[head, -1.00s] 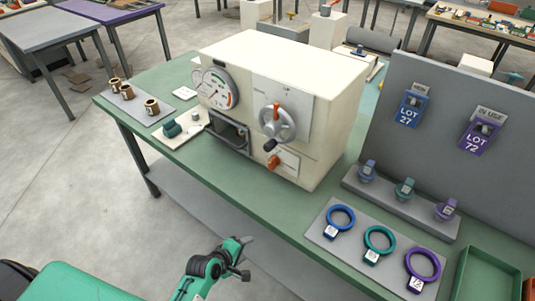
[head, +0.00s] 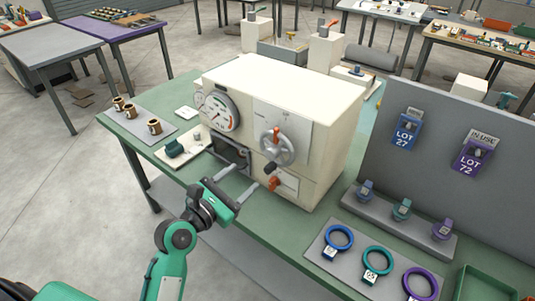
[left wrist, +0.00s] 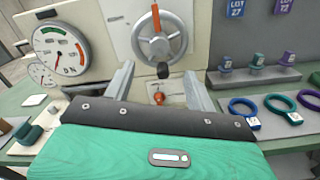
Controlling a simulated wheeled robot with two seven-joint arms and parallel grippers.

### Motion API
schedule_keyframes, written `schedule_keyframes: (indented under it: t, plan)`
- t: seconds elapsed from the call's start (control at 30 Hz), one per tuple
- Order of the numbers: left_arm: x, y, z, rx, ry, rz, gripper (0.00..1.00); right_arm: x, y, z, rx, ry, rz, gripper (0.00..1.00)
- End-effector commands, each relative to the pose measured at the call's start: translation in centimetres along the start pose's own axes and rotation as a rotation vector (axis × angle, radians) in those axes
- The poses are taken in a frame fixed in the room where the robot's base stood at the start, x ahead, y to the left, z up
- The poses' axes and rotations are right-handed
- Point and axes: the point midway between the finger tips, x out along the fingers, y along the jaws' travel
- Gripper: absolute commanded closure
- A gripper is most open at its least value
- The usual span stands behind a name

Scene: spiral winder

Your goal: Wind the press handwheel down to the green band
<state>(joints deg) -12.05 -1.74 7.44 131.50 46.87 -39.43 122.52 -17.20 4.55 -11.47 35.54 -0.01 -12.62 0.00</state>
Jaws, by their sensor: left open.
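The press is a cream box on the green bench. Its grey handwheel (head: 277,147) has an orange spoke at the top and a dark knob (head: 270,168) at the lower left. The handwheel (left wrist: 160,35) also shows in the left wrist view, with the dark knob (left wrist: 163,70) at its bottom. A round gauge (head: 217,112) with green and red bands sits left of the wheel; in the wrist view the gauge (left wrist: 60,50) has a red needle. My left gripper (head: 239,180) is open and empty, in front of the press and below the wheel, apart from it. My right gripper is out of view.
An orange-handled lever (head: 273,183) sits below the wheel. A dark opening (head: 230,155) is left of it. Coloured rings (head: 377,261) lie on a grey mat at right, before a grey panel (head: 450,110) with lot tags.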

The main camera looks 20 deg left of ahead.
Motion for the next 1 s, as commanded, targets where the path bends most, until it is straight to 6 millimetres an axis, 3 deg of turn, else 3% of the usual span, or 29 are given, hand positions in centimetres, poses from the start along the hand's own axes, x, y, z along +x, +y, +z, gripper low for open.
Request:
schedule_keyframes:
  t: [0.3,0.5,0.7,1.0]
  plan:
    - [6.7,0.1,0.3,0.001,-0.001,-0.001,0.44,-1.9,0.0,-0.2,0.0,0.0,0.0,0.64]
    - [9.8,0.0,0.2,0.002,0.0,-0.001,0.44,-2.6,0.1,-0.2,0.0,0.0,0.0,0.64]
    - [11.2,0.0,0.0,0.002,0.001,0.0,0.44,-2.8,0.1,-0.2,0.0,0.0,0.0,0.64]
    - [11.4,0.0,-0.1,0.002,0.001,0.0,0.44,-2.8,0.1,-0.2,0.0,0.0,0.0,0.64]
